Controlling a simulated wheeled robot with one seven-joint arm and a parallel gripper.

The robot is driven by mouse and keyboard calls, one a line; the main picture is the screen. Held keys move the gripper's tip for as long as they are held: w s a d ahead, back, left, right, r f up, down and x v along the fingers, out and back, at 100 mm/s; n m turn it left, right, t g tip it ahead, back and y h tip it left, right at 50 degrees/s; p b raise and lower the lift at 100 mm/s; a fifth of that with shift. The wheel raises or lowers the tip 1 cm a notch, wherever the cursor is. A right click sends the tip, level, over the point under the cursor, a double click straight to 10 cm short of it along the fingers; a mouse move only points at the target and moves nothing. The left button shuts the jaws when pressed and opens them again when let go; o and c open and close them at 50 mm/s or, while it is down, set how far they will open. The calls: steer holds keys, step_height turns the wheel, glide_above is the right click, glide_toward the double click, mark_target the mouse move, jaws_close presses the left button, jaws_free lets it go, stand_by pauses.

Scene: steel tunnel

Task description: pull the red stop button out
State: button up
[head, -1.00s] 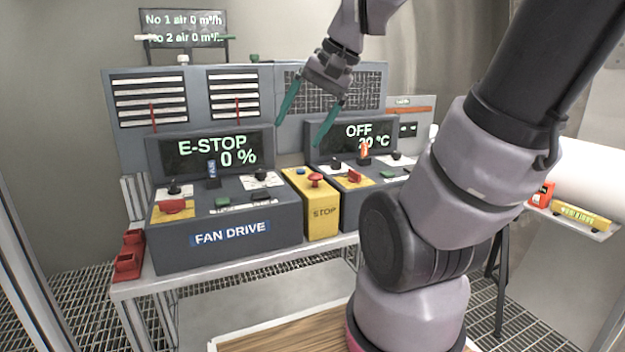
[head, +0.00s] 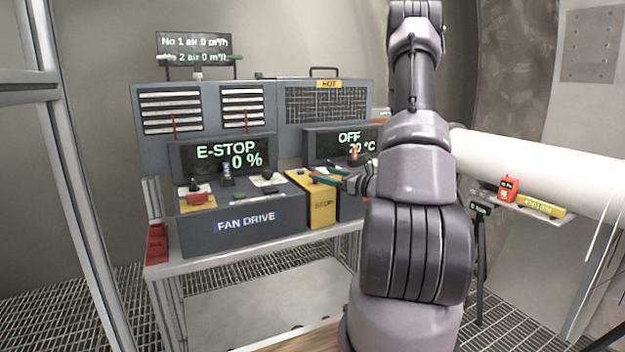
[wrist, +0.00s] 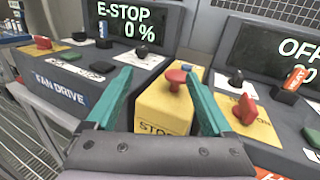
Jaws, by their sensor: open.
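The red stop button (wrist: 176,78) is a mushroom head on a short stem on top of the yellow STOP box (wrist: 163,108). In the head view the yellow box (head: 322,205) stands between two grey consoles, and my gripper largely hides the button. My gripper (wrist: 158,75) is open, with its teal fingers on either side of the button in the wrist view. The button appears nearer the right fingertip. In the head view my gripper (head: 322,174) is at the box's top. I cannot tell whether a finger touches the button.
The fan drive console (head: 245,222) on the left reads "E-STOP 0 %" and has a red switch (wrist: 43,42). The right console display (head: 345,140) reads "OFF"; its red switch (wrist: 245,108) is close to my right finger. An orange tag (wrist: 298,76) stands beyond it.

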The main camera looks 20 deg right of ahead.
mark_target(314, 172)
steer(key=w, duration=0.3)
steer(key=w+f+m+h, duration=0.1)
steer(key=w, duration=0.2)
steer(key=w+f+m+h, duration=0.1)
steer(key=w, duration=0.2)
steer(key=shift+w+a+f+t, duration=0.2)
steer(key=shift+w+f+t, duration=0.1)
steer(key=shift+t, duration=0.1)
steer(key=shift+c, duration=0.2)
